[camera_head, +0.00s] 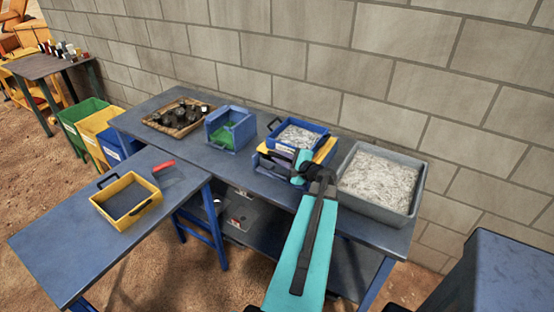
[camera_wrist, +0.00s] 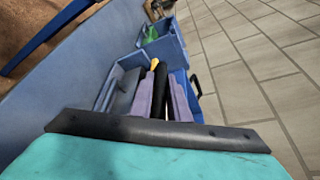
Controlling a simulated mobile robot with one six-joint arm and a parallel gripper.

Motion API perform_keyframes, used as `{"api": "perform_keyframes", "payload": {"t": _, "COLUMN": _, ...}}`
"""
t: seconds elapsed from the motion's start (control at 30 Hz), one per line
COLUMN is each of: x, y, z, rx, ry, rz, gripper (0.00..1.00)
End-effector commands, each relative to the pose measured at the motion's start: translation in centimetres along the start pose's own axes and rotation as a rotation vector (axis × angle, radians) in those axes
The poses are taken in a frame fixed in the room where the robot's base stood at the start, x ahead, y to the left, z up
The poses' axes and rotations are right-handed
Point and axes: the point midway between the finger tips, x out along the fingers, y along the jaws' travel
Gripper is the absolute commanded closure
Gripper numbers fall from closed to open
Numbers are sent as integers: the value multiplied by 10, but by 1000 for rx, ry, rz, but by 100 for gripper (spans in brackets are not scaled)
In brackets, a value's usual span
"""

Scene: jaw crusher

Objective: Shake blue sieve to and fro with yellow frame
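The blue sieve (camera_head: 318,131), full of pale grey-white bits, rests on the yellow frame (camera_head: 327,148) above a blue box (camera_head: 262,163) on the back workbench. A black handle shows at its left end. My gripper (camera_head: 300,160) is at the near side of the sieve, low over the box and frame. In the wrist view, its two purple-grey fingers (camera_wrist: 161,98) point at the box, with a black strip between them. I cannot tell whether this strip is a held handle. A small yellow piece (camera_wrist: 155,63) shows just beyond the fingertips. My gripper hides the sieve's near part.
A large grey tub (camera_head: 416,201) of pale bits stands right of the sieve. A blue bin with green contents (camera_head: 231,128) and a tray of dark parts (camera_head: 178,118) stand left. An empty yellow-framed sieve (camera_head: 125,200) and a red-handled tool (camera_head: 163,166) lie on the left table. A wall runs behind.

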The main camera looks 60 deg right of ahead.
Motion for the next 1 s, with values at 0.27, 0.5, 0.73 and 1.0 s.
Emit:
{"api": "perform_keyframes", "payload": {"t": 0.27, "x": -1, "y": 0, "z": -1, "rx": 1, "ry": 1, "rz": 0, "gripper": 67}}
{"api": "perform_keyframes", "payload": {"t": 0.5, "x": -3, "y": 0, "z": 0, "rx": 1, "ry": 0, "rz": -1, "gripper": 67}}
{"api": "perform_keyframes", "payload": {"t": 0.73, "x": -19, "y": 1, "z": 0, "rx": 0, "ry": -1, "rz": -1, "gripper": 67}}
{"api": "perform_keyframes", "payload": {"t": 1.0, "x": -55, "y": 2, "z": 0, "rx": 1, "ry": 1, "rz": -2, "gripper": 67}}
